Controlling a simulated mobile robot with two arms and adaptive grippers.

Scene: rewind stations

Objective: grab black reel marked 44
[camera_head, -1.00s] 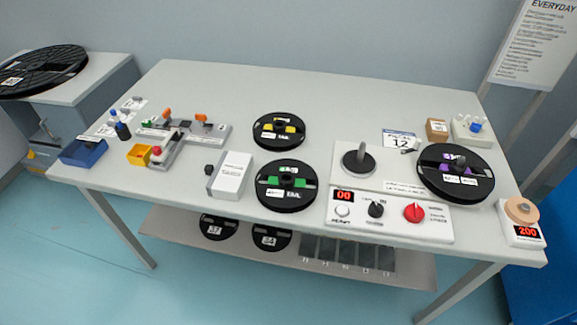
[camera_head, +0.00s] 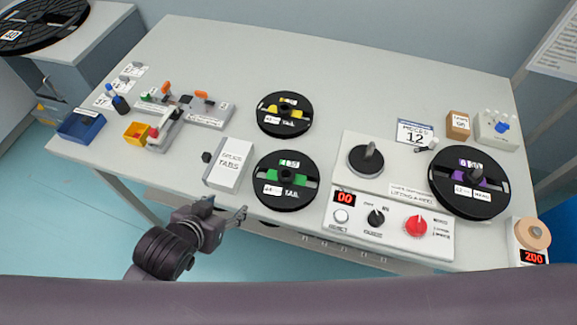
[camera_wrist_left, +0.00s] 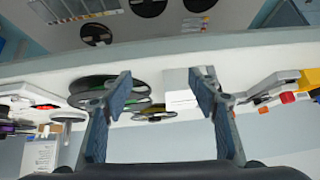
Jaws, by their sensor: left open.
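My left gripper (camera_head: 225,207) is open and empty in front of the table's front edge, below the white tabs box. In the left wrist view, which is upside down, its fingers (camera_wrist_left: 160,88) are spread, with the table edge beyond. On the table are black reels with a green band (camera_head: 286,181), a yellow band (camera_head: 285,115) and a purple band (camera_head: 469,182). I cannot read 44 clearly on any reel. In the left wrist view, black reels also show on the lower shelf, one of them here (camera_wrist_left: 97,34). My right gripper is not in view.
The white tabs box (camera_head: 229,165) stands near the front edge. A console with knobs (camera_head: 390,222) and a spindle plate (camera_head: 370,158) are right of the green-banded reel. A large black reel (camera_head: 40,22) lies on the left cabinet. The back of the table (camera_head: 330,60) is clear.

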